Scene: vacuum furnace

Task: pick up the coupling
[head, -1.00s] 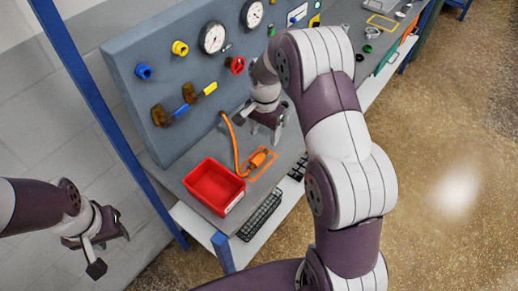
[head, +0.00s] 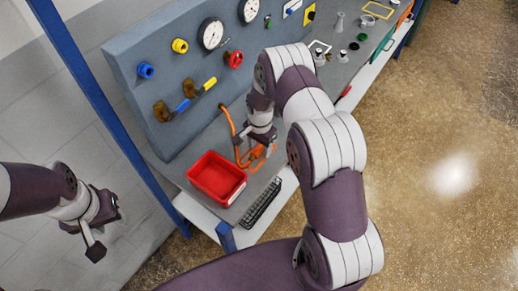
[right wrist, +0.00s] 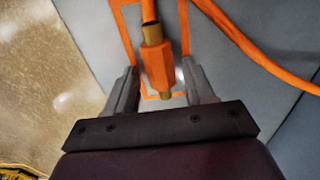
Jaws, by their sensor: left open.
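The coupling (right wrist: 158,68) is an orange body with brass ends, on an orange hose (right wrist: 244,38). In the right wrist view it lies between the two grey fingers of my right gripper (right wrist: 161,88), with a gap on each side. The gripper is open and points down at the bench. In the head view, the coupling (head: 256,153) is partly hidden by my right gripper (head: 258,147). My left gripper (head: 106,228) is open and empty at the left, away from the bench.
A red bin (head: 217,177) stands on the bench left of the coupling. An orange outline (right wrist: 127,38) is marked on the bench around the coupling. A panel (head: 190,68) with gauges, knobs and valve handles rises behind.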

